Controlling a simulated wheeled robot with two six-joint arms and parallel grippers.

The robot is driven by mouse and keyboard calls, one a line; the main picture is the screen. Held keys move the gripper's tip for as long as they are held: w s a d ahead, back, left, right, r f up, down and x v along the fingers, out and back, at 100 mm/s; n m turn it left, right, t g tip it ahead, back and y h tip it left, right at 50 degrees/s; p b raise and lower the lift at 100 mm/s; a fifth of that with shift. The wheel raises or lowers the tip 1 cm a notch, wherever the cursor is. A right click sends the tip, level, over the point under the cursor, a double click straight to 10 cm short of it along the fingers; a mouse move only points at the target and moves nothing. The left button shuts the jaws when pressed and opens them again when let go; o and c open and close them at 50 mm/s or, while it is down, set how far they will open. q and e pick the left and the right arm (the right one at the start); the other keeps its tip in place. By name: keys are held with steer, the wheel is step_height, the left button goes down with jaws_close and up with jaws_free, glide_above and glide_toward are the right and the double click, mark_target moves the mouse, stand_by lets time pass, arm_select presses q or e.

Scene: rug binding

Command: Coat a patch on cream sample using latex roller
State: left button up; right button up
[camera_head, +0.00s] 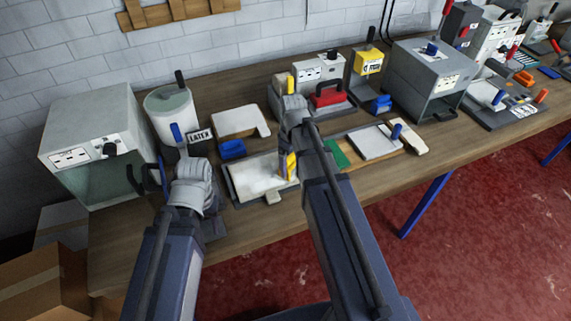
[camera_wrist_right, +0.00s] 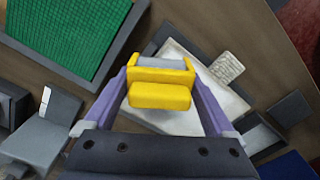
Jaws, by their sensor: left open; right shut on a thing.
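The latex roller (camera_wrist_right: 160,90) has a yellow handle and a grey roller part. My right gripper (camera_head: 289,165) is shut on it, and its two purple fingers (camera_wrist_right: 160,95) flank the yellow handle in the right wrist view. The cream sample (camera_head: 255,176) lies flat on a dark tray near the table's front edge; it also shows below the roller in the wrist view (camera_wrist_right: 205,118). I cannot tell whether the roller touches it. My left gripper (camera_head: 150,178) is open, left of the sample, partly hidden by its own wrist. The white pot labelled LATEX (camera_head: 170,110) stands behind it.
A grey cabinet (camera_head: 90,135) stands at the left end. A pale sample (camera_head: 240,120) and a blue block (camera_head: 232,149) lie behind the tray. A green-edged board (camera_head: 375,142) lies to the right. Grey machines (camera_head: 428,75) line the back.

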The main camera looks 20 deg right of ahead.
steer(key=shift+w+d, duration=0.2)
steer(key=shift+w, duration=0.75)
steer(key=shift+s+a+r, duration=0.1)
steer(key=shift+a, duration=0.8)
steer(key=shift+s+a+r, duration=0.1)
steer(key=shift+a, duration=0.8)
steer(key=shift+a+f, duration=0.1)
steer(key=shift+s+a+f, duration=0.1)
steer(key=shift+a, duration=1.7)
steer(key=shift+a, duration=0.1)
steer(key=shift+s+a, duration=0.15)
steer(key=shift+a, duration=1.5)
steer(key=shift+a, duration=0.1)
steer(key=shift+a, duration=1.75)
